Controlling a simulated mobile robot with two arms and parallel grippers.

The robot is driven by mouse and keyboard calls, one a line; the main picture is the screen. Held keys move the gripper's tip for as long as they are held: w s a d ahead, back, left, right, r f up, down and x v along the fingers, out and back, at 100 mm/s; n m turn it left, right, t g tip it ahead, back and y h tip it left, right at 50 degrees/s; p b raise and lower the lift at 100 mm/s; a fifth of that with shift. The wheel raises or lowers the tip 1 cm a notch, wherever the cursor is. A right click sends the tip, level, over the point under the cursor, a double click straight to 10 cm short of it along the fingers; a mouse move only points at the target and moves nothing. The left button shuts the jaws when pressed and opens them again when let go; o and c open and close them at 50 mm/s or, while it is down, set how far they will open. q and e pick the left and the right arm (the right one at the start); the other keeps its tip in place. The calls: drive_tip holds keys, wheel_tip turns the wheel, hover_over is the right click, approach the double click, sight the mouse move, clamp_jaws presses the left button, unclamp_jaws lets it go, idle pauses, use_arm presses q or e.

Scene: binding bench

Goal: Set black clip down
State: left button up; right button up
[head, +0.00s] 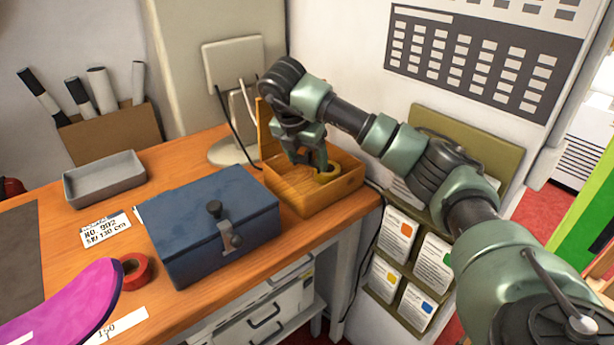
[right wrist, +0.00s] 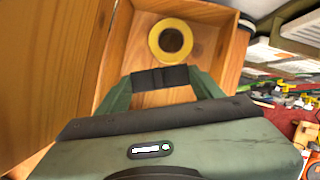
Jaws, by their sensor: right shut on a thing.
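My right gripper (head: 308,164) is inside the open wooden box (head: 318,205) at the back right of the bench, low over its floor. In the right wrist view the fingertips (right wrist: 160,78) are closed together on a small dark thing, taken as the black clip. The clip is hard to tell from the dark finger pads, and in the head view it is hidden. A yellow tape roll (head: 327,174) lies in the box beside the gripper. It also shows in the right wrist view (right wrist: 154,41), just beyond the fingertips. My left gripper is out of view.
A closed blue box (head: 205,225) with a latch stands left of the wooden box. A red tape roll (head: 139,276), a magenta curved thing (head: 70,305), a label card (head: 106,231) and a grey tray (head: 105,180) are further left.

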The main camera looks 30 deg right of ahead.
sight(309, 185)
drive_tip(key=shift+f, duration=1.15)
wheel_tip(309, 185, down, 3)
drive_tip(key=shift+f+p, duration=0.15)
drive_tip(key=shift+p, duration=0.3)
drive_tip(key=shift+f, duration=0.25)
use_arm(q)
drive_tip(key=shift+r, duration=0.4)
use_arm(e)
drive_tip(key=o, duration=1.4)
drive_tip(key=shift+c, duration=0.2)
